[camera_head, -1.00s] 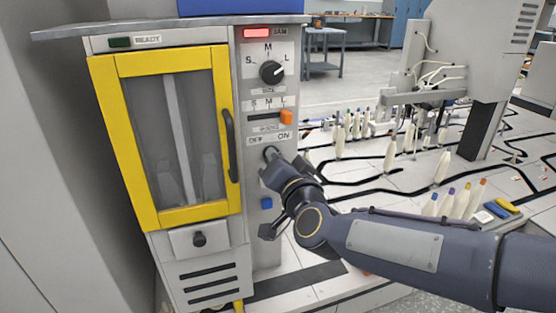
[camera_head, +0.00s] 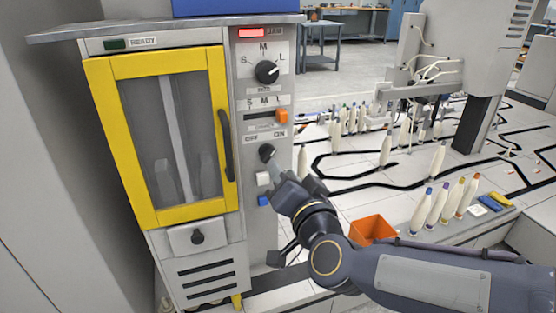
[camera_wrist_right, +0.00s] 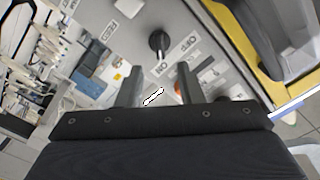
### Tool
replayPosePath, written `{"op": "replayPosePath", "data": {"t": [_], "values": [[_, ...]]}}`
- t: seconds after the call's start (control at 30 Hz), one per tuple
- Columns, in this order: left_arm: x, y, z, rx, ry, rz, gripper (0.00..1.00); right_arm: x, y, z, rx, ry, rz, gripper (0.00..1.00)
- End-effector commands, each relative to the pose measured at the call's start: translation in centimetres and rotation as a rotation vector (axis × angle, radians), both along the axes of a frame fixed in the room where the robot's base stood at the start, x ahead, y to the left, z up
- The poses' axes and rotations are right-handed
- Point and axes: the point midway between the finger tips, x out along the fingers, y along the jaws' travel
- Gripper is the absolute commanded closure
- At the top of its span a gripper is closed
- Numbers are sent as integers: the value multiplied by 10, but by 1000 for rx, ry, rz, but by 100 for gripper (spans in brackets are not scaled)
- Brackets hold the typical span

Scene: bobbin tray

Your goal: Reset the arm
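My right gripper (camera_head: 284,176) is in front of the machine's control panel, just below and right of the black OFF/ON knob (camera_head: 267,152). In the wrist view the gripper (camera_wrist_right: 158,76) has its two fingers apart with nothing between them. The knob (camera_wrist_right: 160,41) stands clear beyond the fingertips there. A white button (camera_head: 263,179) and a blue button (camera_head: 264,200) sit below the knob, close to the left of the gripper. My left gripper is in neither view.
A yellow-framed door (camera_head: 163,215) with a dark handle is left of the panel. The JAM lamp (camera_head: 251,33) is red. A selector knob (camera_head: 267,72) and an orange slider (camera_head: 281,115) are higher up. An orange bin (camera_head: 372,228) and standing bobbins (camera_head: 438,205) are to the right.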

Motion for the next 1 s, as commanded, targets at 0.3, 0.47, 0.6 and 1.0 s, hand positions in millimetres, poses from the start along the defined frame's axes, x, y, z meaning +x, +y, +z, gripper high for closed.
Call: {"op": "replayPosePath", "data": {"t": [0.3,0.47,0.6,1.0], "values": [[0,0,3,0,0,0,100,-13,-4,-1,-1,0,-1,66],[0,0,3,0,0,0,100,-13,-5,-1,-2,2,1,66],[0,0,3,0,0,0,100,-17,-20,-6,-18,37,33,66],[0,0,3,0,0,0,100,-128,-130,-104,-282,491,233,66]]}}
